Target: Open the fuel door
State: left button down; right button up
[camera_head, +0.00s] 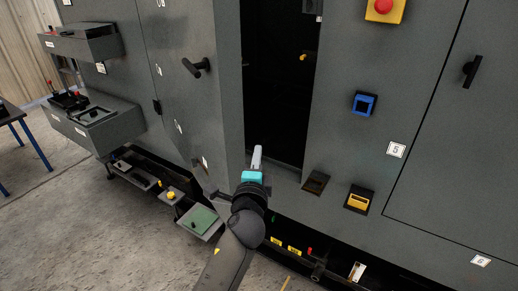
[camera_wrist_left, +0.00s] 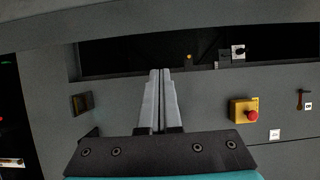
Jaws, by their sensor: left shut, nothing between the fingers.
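A large grey cabinet fills the head view. A grey door panel (camera_head: 182,110) with a black handle (camera_head: 195,67) stands left of a tall dark opening (camera_head: 280,85). Its thick edge borders the opening, so it looks swung open. No readable label shows whether this is the fuel door. My left gripper (camera_head: 257,150) is shut and empty, in front of the opening's lower left part, close to the door's edge. I cannot tell whether it touches. In the left wrist view my gripper's fingers (camera_wrist_left: 161,75) are together, pointing towards the dark opening (camera_wrist_left: 120,52).
Right of the opening are a red button on a yellow box (camera_head: 384,10), a blue socket (camera_head: 364,104), a yellow socket (camera_head: 358,201) and a closed panel with a black handle (camera_head: 471,71). Grey boxes (camera_head: 95,122) and a green-topped tray (camera_head: 200,221) jut out at left. Concrete floor (camera_head: 60,225) is clear.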

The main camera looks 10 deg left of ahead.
pick_arm(q)
jog(key=w+a, duration=0.4)
jog(key=w, duration=0.3)
dwell(0.5)
jog(key=shift+s+a+f+p, duration=0.1)
jog(key=shift+s+p, duration=0.1)
jog(key=shift+p, duration=0.1)
